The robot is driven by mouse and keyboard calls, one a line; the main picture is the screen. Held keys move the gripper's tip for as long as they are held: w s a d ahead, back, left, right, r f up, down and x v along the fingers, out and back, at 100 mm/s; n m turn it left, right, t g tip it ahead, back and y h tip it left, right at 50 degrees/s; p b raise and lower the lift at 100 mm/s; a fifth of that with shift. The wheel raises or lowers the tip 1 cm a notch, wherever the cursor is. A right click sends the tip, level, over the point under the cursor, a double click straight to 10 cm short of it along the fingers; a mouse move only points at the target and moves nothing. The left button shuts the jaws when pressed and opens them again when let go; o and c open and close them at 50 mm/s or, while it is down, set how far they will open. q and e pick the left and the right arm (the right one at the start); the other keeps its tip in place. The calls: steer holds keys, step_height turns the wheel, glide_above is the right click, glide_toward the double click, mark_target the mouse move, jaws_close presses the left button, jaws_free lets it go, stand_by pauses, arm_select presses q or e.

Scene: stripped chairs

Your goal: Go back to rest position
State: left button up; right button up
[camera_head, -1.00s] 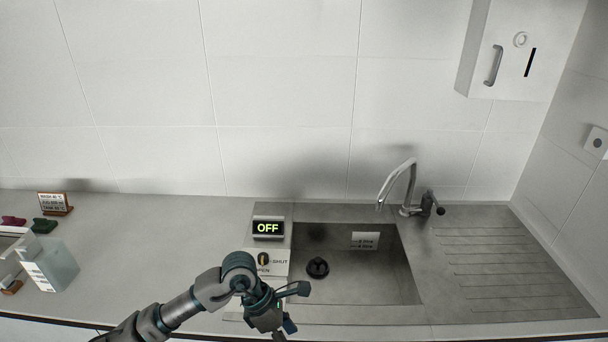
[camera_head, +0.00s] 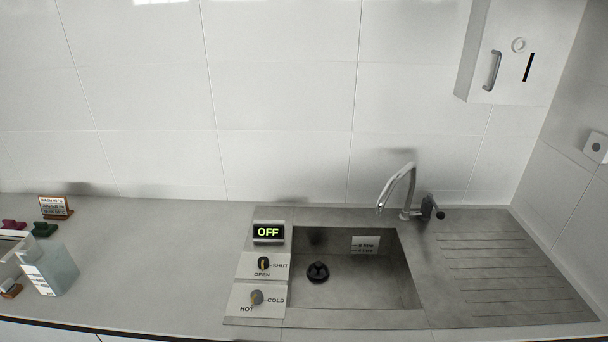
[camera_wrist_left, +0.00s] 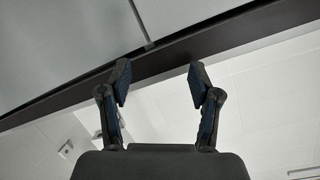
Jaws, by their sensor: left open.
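My left gripper (camera_wrist_left: 158,78) shows only in the left wrist view, with its two fingers spread apart and nothing between them. Beyond the fingers in that view are a dark edge strip (camera_wrist_left: 155,62) and a pale panel surface (camera_wrist_left: 60,45). Neither of my arms shows in the head view. My right gripper is not in view.
The head view shows a sink (camera_head: 345,309) with a plug (camera_head: 317,272), a tap (camera_head: 399,190), an OFF display (camera_head: 268,232), and SHUT/OPEN (camera_head: 263,263) and HOT/COLD (camera_head: 257,297) knobs. The counter (camera_head: 160,260) between is clear.

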arm_select(q)
steer(key=s+a+f+n+g, duration=0.25)
steer(key=s+f+g, duration=0.45)
steer(key=s, duration=0.5)
steer(key=s+a+f+n+g, duration=0.25)
steer(key=s+f+g, duration=0.25)
steer(key=s+f, duration=0.8)
steer(key=f, duration=1.1)
steer(key=s+f+m+g+p, duration=0.1)
steer(key=s+f, duration=0.2)
steer(key=f, duration=1)
steer(key=shift+s+f+y, duration=0.15)
steer(key=shift+f+y, duration=0.1)
steer(key=shift+y, duration=0.15)
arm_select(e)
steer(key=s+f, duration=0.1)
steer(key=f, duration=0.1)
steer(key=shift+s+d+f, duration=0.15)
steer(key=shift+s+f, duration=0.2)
